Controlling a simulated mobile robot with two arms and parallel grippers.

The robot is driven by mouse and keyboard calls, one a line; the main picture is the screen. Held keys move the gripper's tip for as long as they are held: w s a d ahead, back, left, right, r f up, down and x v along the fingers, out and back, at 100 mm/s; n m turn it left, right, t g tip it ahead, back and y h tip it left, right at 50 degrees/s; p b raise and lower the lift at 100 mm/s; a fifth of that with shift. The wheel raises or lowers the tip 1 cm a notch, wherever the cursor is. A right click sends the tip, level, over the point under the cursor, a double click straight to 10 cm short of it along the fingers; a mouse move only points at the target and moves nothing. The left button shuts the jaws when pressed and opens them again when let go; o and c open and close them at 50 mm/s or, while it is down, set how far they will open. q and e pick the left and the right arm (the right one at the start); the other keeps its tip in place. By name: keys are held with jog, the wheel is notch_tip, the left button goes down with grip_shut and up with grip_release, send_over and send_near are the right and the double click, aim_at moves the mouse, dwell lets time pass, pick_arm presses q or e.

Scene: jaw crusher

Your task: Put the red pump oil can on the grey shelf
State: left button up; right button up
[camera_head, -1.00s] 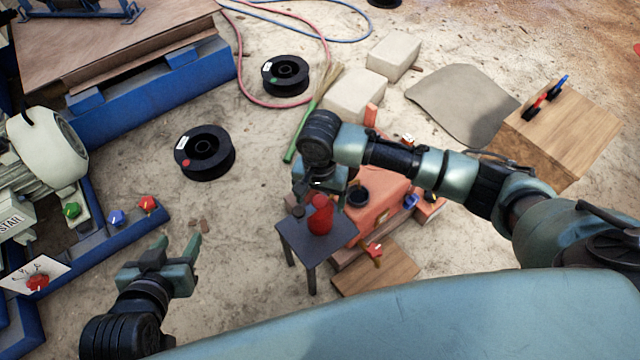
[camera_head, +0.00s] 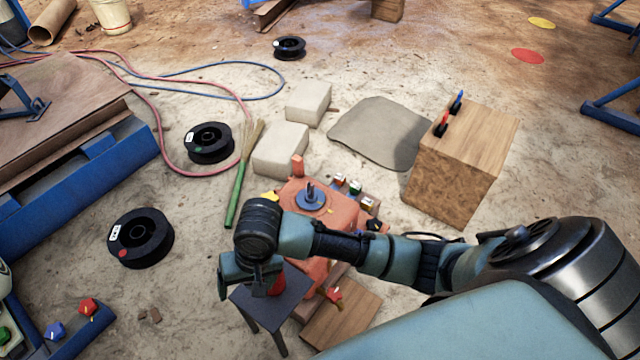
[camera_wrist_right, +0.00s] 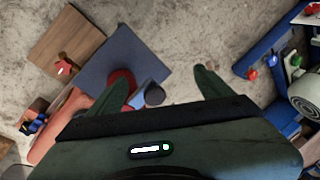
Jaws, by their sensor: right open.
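The red pump oil can (camera_head: 277,287) stands on a small dark grey stool-like stand (camera_head: 262,312) in the head view, partly hidden behind my right gripper (camera_head: 246,284). In the right wrist view, the red of the can (camera_wrist_right: 122,75) shows at the tip of the left-hand finger, over the stand's top (camera_wrist_right: 128,50). My right gripper (camera_wrist_right: 160,80) is open, its fingers wide apart with nothing clearly held between them. I cannot tell whether a finger touches the can. My left gripper is out of view. I cannot tell whether this stand is the grey shelf.
An orange machine (camera_head: 306,196) stands close behind the stand. A wooden board (camera_head: 345,318) lies to its right. A wooden box (camera_head: 462,165), pale blocks (camera_head: 281,149), black spools (camera_head: 143,238) and a green-handled broom (camera_head: 236,195) lie around. Bare floor is left of the stand.

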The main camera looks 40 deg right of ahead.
jog(key=s+d+r+n+t+h, duration=0.1)
jog(key=s+d+n+t, duration=0.3)
jog(key=s+d, duration=0.6)
jog(key=d+r, duration=0.1)
jog(key=d, duration=0.2)
jog(key=shift+r+n+h, duration=0.25)
jog(key=shift+n+h, duration=0.05)
jog(key=shift+h, duration=0.1)
